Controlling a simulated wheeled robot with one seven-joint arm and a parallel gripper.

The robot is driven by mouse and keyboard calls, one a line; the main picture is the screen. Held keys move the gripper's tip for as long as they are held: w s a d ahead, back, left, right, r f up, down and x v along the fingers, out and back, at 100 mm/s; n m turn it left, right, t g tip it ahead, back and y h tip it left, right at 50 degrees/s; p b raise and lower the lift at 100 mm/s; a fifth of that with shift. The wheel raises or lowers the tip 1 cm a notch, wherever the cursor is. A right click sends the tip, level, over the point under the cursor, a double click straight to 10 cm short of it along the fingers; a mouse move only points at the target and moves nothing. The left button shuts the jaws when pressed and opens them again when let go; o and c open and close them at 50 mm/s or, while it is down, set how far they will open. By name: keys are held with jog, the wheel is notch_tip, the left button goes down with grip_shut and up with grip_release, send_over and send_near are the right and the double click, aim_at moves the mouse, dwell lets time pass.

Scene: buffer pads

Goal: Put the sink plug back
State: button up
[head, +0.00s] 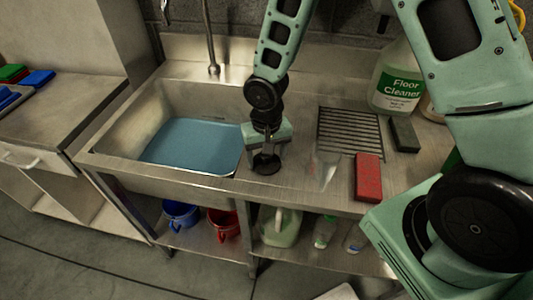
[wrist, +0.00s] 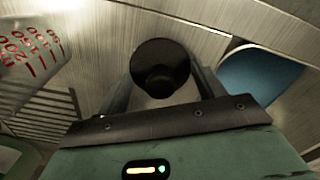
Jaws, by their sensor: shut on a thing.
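The black round sink plug (head: 266,164) is at the tip of my gripper (head: 267,150), over the steel drainboard just right of the basin. In the wrist view the plug (wrist: 160,68) sits between the two fingers of my gripper (wrist: 160,88), which is shut on it. I cannot tell whether the plug touches the steel or is just above it. The sink basin (head: 150,105) holds blue water (head: 192,143), which also shows in the wrist view (wrist: 258,78). The drain hole is not visible.
A measuring cup (head: 324,170) stands right of my gripper, near a red block (head: 368,177). A ridged drain area (head: 349,134), a dark block (head: 404,135) and a floor cleaner jug (head: 394,82) are behind. A tap (head: 213,66) rises behind the basin.

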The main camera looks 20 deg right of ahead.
jog(key=shift+f, duration=0.1)
jog(key=o, duration=1)
notch_tip(320, 180, up, 12)
jog(key=s+a+r+n, duration=0.2)
jog(key=s+n, duration=0.1)
jog(key=s, duration=0.3)
jog(key=s+a+r+n, duration=0.2)
jog(key=s+n, duration=0.1)
jog(key=s, duration=0.4)
jog(key=s+a+r+n, duration=0.2)
jog(key=s+r+n, duration=0.1)
jog(key=s, duration=0.4)
jog(key=shift+a+n+y, duration=0.15)
jog(key=shift+n+y, duration=0.15)
